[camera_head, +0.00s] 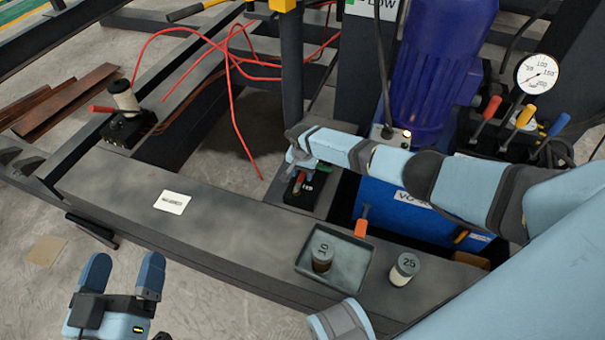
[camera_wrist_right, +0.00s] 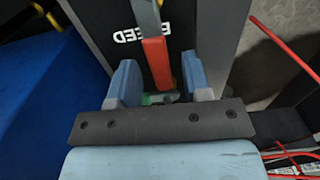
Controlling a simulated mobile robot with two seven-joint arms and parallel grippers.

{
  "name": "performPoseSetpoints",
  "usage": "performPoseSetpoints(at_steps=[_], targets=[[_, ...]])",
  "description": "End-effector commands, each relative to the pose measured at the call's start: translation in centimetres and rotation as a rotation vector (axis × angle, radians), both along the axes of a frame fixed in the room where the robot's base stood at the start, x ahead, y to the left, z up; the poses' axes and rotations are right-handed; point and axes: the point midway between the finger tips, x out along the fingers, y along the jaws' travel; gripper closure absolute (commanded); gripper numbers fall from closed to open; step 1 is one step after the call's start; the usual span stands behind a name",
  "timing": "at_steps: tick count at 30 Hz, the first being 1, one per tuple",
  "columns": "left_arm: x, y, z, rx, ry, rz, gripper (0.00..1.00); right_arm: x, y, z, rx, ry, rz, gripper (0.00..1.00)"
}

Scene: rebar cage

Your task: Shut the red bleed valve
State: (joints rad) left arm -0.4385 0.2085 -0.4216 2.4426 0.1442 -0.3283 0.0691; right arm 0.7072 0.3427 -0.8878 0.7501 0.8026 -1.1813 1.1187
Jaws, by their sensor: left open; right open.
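The red bleed valve lever (camera_head: 298,184) sits on a dark labelled block beside the blue tank in the head view. In the right wrist view its red handle (camera_wrist_right: 157,62) hangs from a grey stem, next to the lettering "BLEED". My right gripper (camera_head: 303,160) reaches in from the right, above the block. In its wrist view the right gripper (camera_wrist_right: 160,85) is open, one blue finger on each side of the handle's lower end; I cannot tell if either touches. My left gripper (camera_head: 123,277) is open and empty at the lower left, away from the valve.
A tray (camera_head: 305,268) holds a "10" cylinder (camera_head: 322,248); a "25" cylinder (camera_head: 404,268) stands beside it. An orange-tipped lever (camera_head: 361,227) rises behind. Red, yellow and blue levers and a gauge (camera_head: 537,74) are at right. Red hoses (camera_head: 232,90) trail left; the beam's left is mostly clear.

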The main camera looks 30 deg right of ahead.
Motion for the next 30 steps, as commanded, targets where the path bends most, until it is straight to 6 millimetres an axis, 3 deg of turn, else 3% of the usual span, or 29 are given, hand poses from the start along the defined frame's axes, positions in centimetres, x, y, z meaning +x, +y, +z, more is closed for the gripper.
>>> performPoseSetpoints(at_steps=[5,9,11,20,30], targets=[[0.0,0.0,0.0,0.0,0.0,0.0,0.12,0.0,0.0,0.1,0.0,0.0,0.0,0.58],[0.0,0.0,0.1,0.0,-0.001,0.0,0.12,0.0,0.0,0.1,0.0,0.0,0.0,0.9],[0.0,0.0,0.1,0.0,-0.001,0.0,0.12,0.0,0.0,0.1,0.0,0.0,0.0,1.0],[0.0,0.0,0.7,-0.003,-0.009,0.003,0.12,-0.1,0.0,0.2,0.001,0.001,-0.015,1.0],[-0.4,0.6,4.9,-0.051,-0.114,0.048,0.12,-1.0,-0.4,0.7,0.002,0.005,-0.187,1.0]])
